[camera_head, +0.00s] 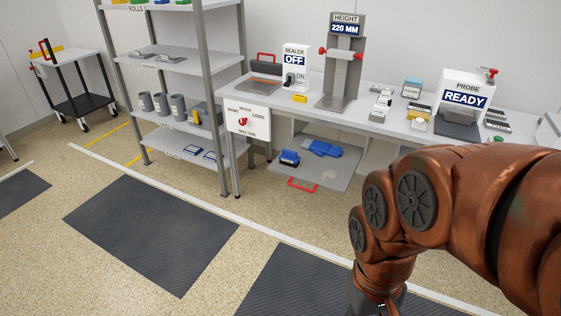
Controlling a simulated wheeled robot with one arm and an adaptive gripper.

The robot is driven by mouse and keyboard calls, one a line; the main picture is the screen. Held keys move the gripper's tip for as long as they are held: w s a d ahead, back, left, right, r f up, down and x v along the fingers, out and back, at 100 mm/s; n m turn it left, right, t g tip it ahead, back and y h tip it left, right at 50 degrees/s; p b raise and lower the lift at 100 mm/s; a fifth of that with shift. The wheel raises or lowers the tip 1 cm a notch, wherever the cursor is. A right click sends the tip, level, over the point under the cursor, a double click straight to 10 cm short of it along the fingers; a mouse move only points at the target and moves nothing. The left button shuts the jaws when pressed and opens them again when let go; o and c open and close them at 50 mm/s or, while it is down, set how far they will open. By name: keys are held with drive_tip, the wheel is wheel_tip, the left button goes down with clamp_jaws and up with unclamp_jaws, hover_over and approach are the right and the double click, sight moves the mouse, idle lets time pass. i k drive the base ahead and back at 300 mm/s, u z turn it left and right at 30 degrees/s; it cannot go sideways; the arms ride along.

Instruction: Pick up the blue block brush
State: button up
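A small blue block with a darker underside (289,158) sits on the low grey shelf under the bench, at its left part. It looks like the blue block brush, but it is too small for me to make out bristles. A flatter, irregular blue item (322,148) lies just right of it on the same shelf. My copper-coloured arm fills the lower right and bends down to the bottom edge. My gripper is out of the frame, well in front of the bench.
The bench (365,101) carries a sealer box (295,62), a height stand (341,65) and a probe unit (466,90). A red handle (302,185) sits at the low shelf's front. A shelving rack (165,65) stands left. Dark mats (150,232) lie on open floor.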

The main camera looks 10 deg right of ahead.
sight(288, 157)
drive_tip(key=u, duration=0.75)
drive_tip(key=i, duration=0.95)
drive_tip(key=u, duration=0.65)
drive_tip(key=i, duration=1.2)
drive_tip(key=z, duration=1.1)
drive_tip(key=i, duration=0.8)
drive_tip(key=z, duration=0.9)
